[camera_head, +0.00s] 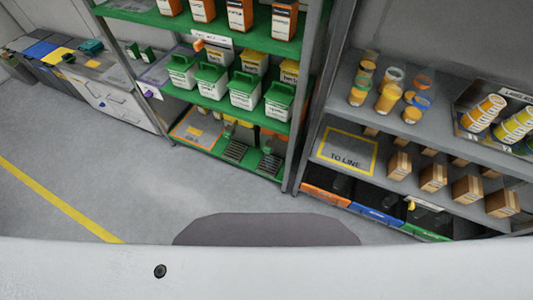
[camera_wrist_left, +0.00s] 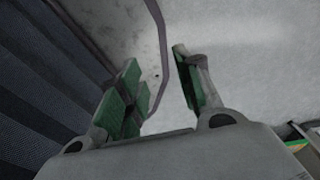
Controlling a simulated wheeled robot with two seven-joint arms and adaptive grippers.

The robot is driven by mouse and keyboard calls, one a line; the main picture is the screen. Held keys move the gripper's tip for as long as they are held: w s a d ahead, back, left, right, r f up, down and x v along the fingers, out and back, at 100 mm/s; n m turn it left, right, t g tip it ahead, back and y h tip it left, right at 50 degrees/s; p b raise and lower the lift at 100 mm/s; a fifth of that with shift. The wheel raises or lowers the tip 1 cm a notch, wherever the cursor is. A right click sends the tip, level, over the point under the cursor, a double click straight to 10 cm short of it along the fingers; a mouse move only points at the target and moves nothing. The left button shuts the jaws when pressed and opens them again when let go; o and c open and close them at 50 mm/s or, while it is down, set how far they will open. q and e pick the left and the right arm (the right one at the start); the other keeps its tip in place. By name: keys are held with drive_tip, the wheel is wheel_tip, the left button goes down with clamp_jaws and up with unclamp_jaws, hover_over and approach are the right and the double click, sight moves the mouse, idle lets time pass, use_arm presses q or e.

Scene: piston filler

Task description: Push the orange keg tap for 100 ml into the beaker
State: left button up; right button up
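My left gripper (camera_wrist_left: 160,88) shows in the left wrist view with its green-padded fingers spread apart and nothing between them. Neither gripper shows in the head view. A small orange part (camera_head: 198,45) sits at the left of the green shelf unit, by a white sign; it is too small to tell whether it is the keg tap. I cannot make out a beaker for certain. Several round containers with orange contents (camera_head: 388,98) stand on the grey rack at the right, apart from my gripper.
The green shelf unit (camera_head: 207,100) holds white tubs with green lids (camera_head: 245,90). The grey rack (camera_head: 340,105) carries a "TO LINE" sign (camera_head: 347,149) and brown boxes (camera_head: 433,177). Bins (camera_head: 60,52) and a cabinet line the left. The floor (camera_head: 130,185) between is clear.

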use_arm(q)
clamp_jaws()
idle(1.1)
